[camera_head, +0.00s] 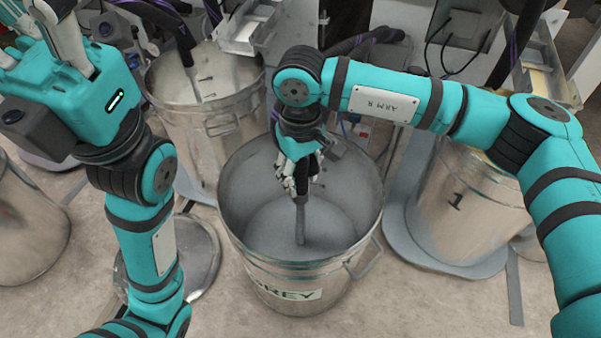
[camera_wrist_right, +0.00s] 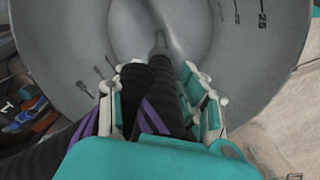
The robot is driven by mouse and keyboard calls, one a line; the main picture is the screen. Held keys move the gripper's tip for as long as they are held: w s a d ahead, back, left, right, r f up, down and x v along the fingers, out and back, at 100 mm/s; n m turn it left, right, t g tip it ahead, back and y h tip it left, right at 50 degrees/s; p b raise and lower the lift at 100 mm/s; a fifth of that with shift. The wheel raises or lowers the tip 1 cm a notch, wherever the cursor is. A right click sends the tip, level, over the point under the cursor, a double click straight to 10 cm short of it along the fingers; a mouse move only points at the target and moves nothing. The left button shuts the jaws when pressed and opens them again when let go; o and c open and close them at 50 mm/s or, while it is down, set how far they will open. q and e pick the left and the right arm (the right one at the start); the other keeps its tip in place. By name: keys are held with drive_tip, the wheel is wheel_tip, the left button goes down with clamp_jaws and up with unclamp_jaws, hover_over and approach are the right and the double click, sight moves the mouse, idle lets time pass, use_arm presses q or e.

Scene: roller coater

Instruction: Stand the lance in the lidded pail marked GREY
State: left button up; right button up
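The pail marked GREY (camera_head: 285,293) stands open on the floor in the middle of the head view. Its inside is grey, with scale marks on the wall in the right wrist view (camera_wrist_right: 238,60). My right gripper (camera_head: 291,182) is over the pail's mouth, shut around the dark lance (camera_head: 300,222). The lance points down into the pail, nearly upright; I cannot tell whether its tip touches the bottom. In the right wrist view the lance (camera_wrist_right: 161,43) runs out from between the white fingers. My left gripper (camera_head: 45,38) is at upper left; its fingertips are cut off.
A round metal disc (camera_head: 203,262), perhaps a lid, lies left of the pail, partly behind my left arm. Another metal pail (camera_head: 203,135) stands behind left, and one marked 1 (camera_head: 470,215) stands right. Dark hoses hang nearby. Floor in front is clear.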

drive_tip(key=shift+o, duration=1.4)
wheel_tip(320, 180, up, 12)
drive_tip(key=shift+r, duration=0.1)
